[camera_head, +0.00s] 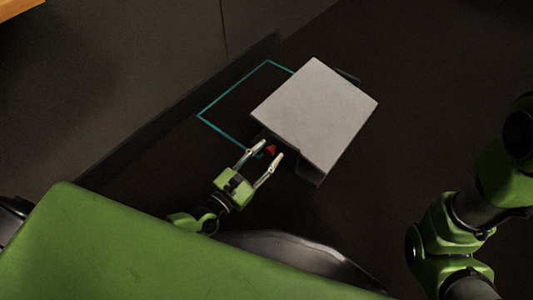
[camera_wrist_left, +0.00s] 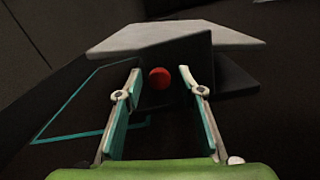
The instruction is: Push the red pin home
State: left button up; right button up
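The red pin (camera_head: 271,150) shows as a small red shape at the lower left edge of the panel in the head view. In the left wrist view the pin (camera_wrist_left: 160,78) is a round red head on the dark side face of the panel (camera_wrist_left: 222,38). The panel has a light grey top (camera_head: 316,115). My left gripper (camera_head: 265,151) is open, its two fingers pointing at the panel with the pin between their lines. In the left wrist view the fingers (camera_wrist_left: 160,80) stand either side of the pin, with visible gaps. Whether any finger touches the panel cannot be told.
A teal outline (camera_head: 222,103) is marked on the dark surface left of the panel. A long dark ledge (camera_head: 150,130) runs along the left. My right arm (camera_head: 450,225) shows at the right, its gripper out of sight. The dark surface between is clear.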

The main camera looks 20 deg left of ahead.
pick_arm(q)
jog(key=v, duration=1.2)
jog(key=shift+r, duration=0.1)
jog(key=shift+s, duration=0.1)
